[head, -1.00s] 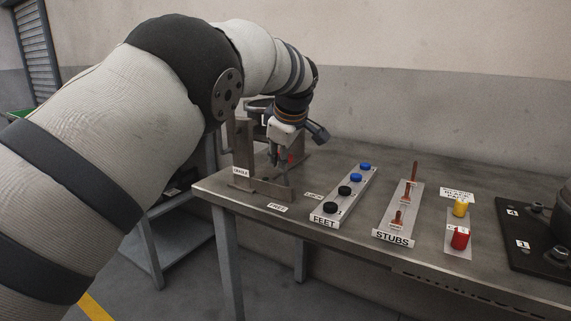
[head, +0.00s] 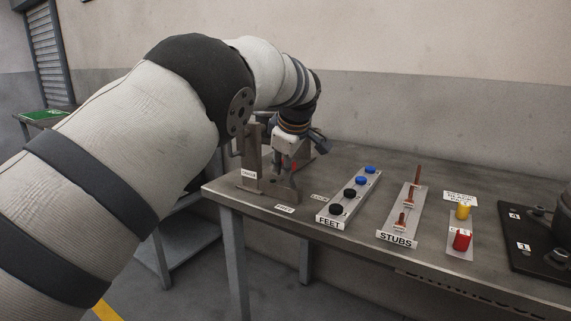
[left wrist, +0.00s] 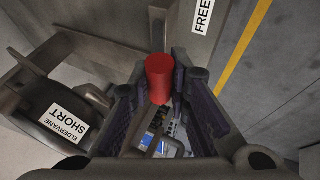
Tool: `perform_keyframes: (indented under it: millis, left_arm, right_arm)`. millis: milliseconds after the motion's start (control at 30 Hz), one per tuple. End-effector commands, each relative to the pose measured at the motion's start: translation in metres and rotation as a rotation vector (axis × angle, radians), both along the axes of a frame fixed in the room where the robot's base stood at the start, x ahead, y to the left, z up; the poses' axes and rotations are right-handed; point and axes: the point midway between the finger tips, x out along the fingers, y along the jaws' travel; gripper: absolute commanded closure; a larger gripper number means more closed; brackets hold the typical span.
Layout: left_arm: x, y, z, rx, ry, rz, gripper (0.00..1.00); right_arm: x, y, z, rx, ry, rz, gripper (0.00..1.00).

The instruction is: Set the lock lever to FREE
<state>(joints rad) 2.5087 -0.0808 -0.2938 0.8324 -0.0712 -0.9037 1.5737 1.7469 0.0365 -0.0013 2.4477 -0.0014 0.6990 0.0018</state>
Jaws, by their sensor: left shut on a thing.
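The lock lever's red knob (left wrist: 159,78) sits between the fingers of my left gripper (left wrist: 158,100) in the left wrist view. The lever's lower part is hidden. A FREE label (head: 285,207) lies on the bench's front edge, and it also shows in the left wrist view (left wrist: 203,15). A second label (head: 320,198), probably LOCK, lies right of it. My right gripper is out of view.
The fixture's upright plate (head: 252,155) stands close beside my gripper. A part labelled ELDERVANE SHORT (left wrist: 65,122) is near the wrist.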

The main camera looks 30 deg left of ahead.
Motion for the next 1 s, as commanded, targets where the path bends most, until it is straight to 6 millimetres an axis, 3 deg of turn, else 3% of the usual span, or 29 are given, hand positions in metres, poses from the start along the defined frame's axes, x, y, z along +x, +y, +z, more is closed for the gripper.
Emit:
perform_keyframes:
  millis: [33,100,433,800,1000]
  left_arm:
    - [-0.001,-0.001,-0.006,-0.002,0.012,0.0,0.76]
    - [-0.001,-0.001,-0.005,-0.001,0.011,0.0,0.62]
    - [-0.001,-0.001,0.002,0.0,0.002,0.0,0.62]
    - [-0.039,-0.033,0.076,0.002,0.002,-0.001,0.62]
    - [-0.05,-0.042,0.096,-0.001,0.004,0.0,0.62]
  right_arm:
    - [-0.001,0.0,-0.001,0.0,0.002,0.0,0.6]
    - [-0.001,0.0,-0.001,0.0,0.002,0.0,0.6]
    - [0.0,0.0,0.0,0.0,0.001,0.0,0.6]
    - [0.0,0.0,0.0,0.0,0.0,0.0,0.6]
    - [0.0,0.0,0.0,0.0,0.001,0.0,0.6]
